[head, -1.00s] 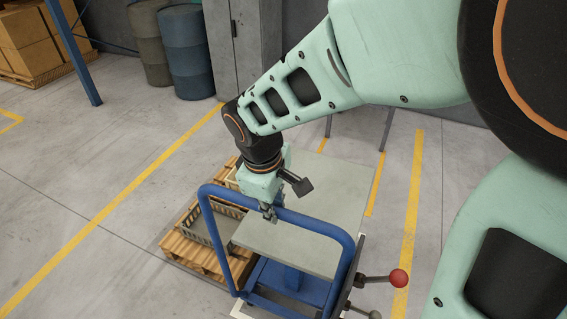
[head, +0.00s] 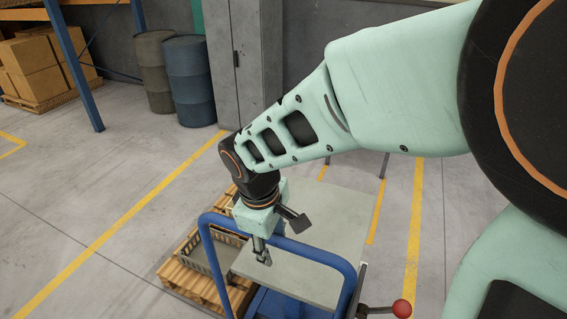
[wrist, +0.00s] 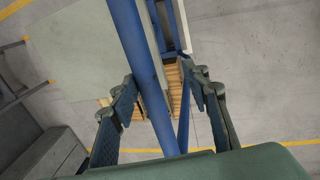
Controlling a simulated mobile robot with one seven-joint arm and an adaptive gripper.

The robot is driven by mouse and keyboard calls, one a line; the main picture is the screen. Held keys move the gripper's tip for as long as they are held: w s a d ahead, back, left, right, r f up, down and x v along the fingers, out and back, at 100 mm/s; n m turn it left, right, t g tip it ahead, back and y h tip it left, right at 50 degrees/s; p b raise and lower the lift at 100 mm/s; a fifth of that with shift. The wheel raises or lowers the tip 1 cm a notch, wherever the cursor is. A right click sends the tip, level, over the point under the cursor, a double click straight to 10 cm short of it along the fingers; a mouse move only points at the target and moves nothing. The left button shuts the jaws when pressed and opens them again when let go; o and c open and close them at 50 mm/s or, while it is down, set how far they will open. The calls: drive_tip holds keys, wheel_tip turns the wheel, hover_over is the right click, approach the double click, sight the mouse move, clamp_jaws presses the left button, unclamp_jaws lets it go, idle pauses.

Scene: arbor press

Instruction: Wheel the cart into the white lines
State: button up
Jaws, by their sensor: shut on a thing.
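The cart has a flat grey top (head: 325,235) and a bent blue tube handle (head: 345,272); its lower part is cut off at the bottom of the head view. My gripper (head: 263,257) is at the handle's top bar, left of its middle. In the wrist view the blue bar (wrist: 143,75) runs between my two fingers (wrist: 162,90), and my gripper is shut on it.
A wooden pallet (head: 178,277) with a dark crate (head: 196,257) is close at the cart's left. A red-knobbed lever (head: 402,308) is at the right. Yellow floor lines (head: 125,218) run on both sides.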

drive_tip(key=shift+a+r, duration=0.1)
drive_tip(key=shift+r, duration=0.3)
wheel_tip(320, 180, up, 7)
drive_tip(key=s, duration=0.1)
drive_tip(key=shift+s+a+r, duration=0.15)
drive_tip(key=shift+s+a, duration=0.05)
